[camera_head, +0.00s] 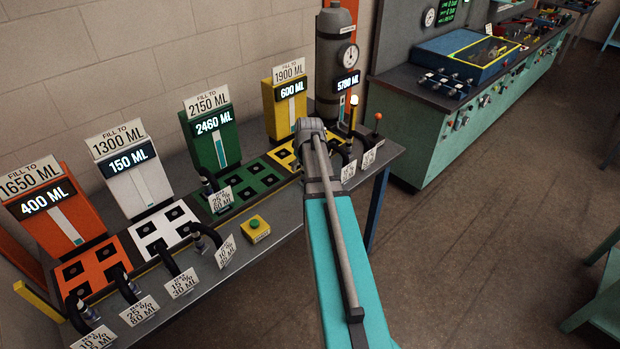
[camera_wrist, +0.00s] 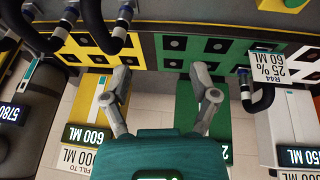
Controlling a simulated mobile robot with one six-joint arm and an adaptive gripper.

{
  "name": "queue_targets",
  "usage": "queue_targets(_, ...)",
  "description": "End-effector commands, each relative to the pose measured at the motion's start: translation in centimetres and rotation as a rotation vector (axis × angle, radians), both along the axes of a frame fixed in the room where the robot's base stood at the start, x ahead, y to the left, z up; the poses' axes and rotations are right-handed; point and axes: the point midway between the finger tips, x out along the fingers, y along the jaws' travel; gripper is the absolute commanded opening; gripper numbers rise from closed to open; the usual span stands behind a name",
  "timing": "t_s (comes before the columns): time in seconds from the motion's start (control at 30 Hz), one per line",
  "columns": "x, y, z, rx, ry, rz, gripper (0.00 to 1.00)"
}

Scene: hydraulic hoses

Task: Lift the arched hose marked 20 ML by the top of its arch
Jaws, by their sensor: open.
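Two dark arched hoses (camera_head: 341,152) stand at the right end of the bench, beside my arm. Their white tags (camera_head: 349,170) are too small to read surely, so I cannot tell which one is marked 20 ML. In the wrist view, dark hoses (camera_wrist: 91,18) arch at the upper left, near the yellow socket plate (camera_wrist: 80,52); their tags are not readable there. My gripper (camera_wrist: 160,72) is open and empty, its fingers spread above the bench near the yellow and green socket plates. In the head view my arm hides the gripper.
Other tagged hoses (camera_head: 127,288) stand along the front edge, and one tagged 25% 60 ML (camera_wrist: 262,98) is by the green plate (camera_wrist: 190,47). Display boxes (camera_head: 212,133) and a grey cylinder (camera_head: 334,70) line the back. A yellow button box (camera_head: 256,230) sits mid-bench.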

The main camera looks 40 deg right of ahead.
Motion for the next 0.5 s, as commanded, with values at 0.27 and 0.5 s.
queue_targets(0.27,-0.2,-7.0,2.9,-0.057,-0.045,0.004,0.76)
queue_targets(0.5,-0.4,-7.9,3.1,-0.068,-0.053,0.008,0.76)
